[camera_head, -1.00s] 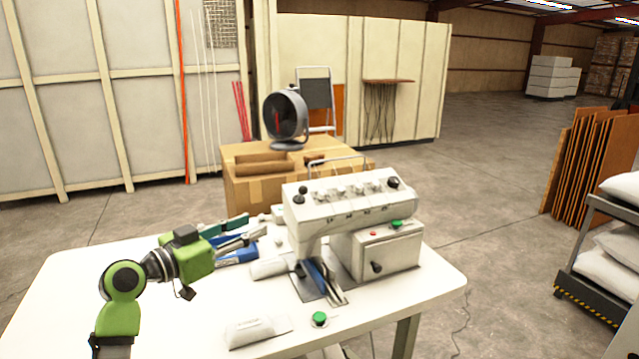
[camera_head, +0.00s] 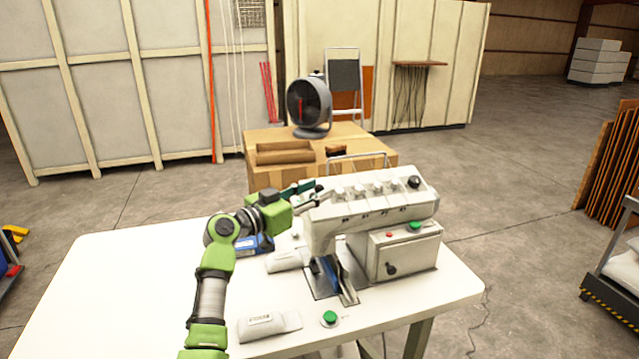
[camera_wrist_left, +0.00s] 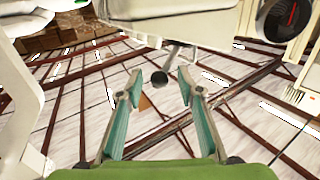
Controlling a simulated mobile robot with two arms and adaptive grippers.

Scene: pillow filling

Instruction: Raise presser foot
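The white sewing machine (camera_head: 370,205) stands on the white table, its long head raised over the bed. My left gripper (camera_head: 318,196) is at the left end of the machine head and partly covers it in the head view. In the left wrist view my left gripper (camera_wrist_left: 160,90) has its two teal-padded fingers spread apart. A dark round knob on a thin rod (camera_wrist_left: 158,78) shows between the fingertips; I cannot tell whether it is the presser foot lever or whether a finger touches it. The presser foot area (camera_head: 332,278) is too small to judge its height. My right gripper is not in view.
A green button (camera_head: 329,318) and a white packet (camera_head: 270,325) lie at the table's front. A control box (camera_head: 402,252) sits right of the machine. A cardboard box (camera_head: 375,175) with a fan (camera_head: 309,105) stands behind. The table's left side is clear.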

